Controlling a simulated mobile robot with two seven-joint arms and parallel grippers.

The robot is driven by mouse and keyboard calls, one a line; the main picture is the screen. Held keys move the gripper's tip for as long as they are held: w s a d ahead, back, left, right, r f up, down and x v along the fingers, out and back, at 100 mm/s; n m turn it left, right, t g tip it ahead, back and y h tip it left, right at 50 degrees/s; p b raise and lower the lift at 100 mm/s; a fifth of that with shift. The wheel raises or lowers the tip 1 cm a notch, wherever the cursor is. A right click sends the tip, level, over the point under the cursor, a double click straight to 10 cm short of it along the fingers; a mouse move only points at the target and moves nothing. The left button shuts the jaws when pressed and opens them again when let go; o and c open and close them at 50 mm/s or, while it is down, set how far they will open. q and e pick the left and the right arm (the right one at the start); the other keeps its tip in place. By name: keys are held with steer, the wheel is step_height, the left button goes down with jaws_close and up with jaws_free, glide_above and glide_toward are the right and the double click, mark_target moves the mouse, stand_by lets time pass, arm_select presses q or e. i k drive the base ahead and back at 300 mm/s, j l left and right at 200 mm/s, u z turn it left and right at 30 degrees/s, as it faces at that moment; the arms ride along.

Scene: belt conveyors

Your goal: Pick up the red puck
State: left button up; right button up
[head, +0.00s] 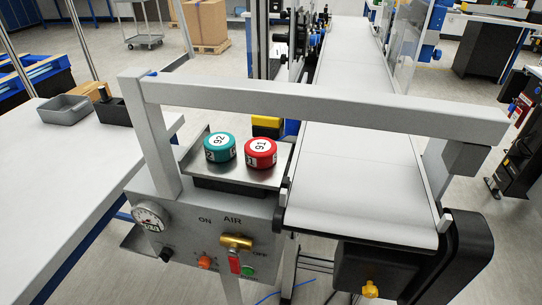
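The red puck (260,153) has a white top label reading 91. It lies flat on a small metal tray (262,180) above the control panel, beside the conveyor's near end. A teal puck (219,148) labelled 92 sits just left of it on the same tray, with at most a narrow gap between them. Neither of my grippers shows in the head view.
A grey frame bar (320,98) spans above the tray and belt. The empty white belt (365,185) runs away to the right of the pucks. The control panel (205,222) has a gauge and knobs. A white table (60,165) holds a grey bin (65,109).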

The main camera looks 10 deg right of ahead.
mark_target(261, 152)
steer(key=l+u, duration=0.15)
steer(key=l, duration=0.2)
steer(key=k+l+u, duration=0.1)
steer(key=l, duration=0.2)
steer(key=l+u, duration=0.15)
steer(key=l, duration=0.2)
steer(key=k+l+u, duration=0.15)
steer(key=l, duration=0.2)
steer(key=l+u, duration=0.5)
steer(key=l, duration=0.6)
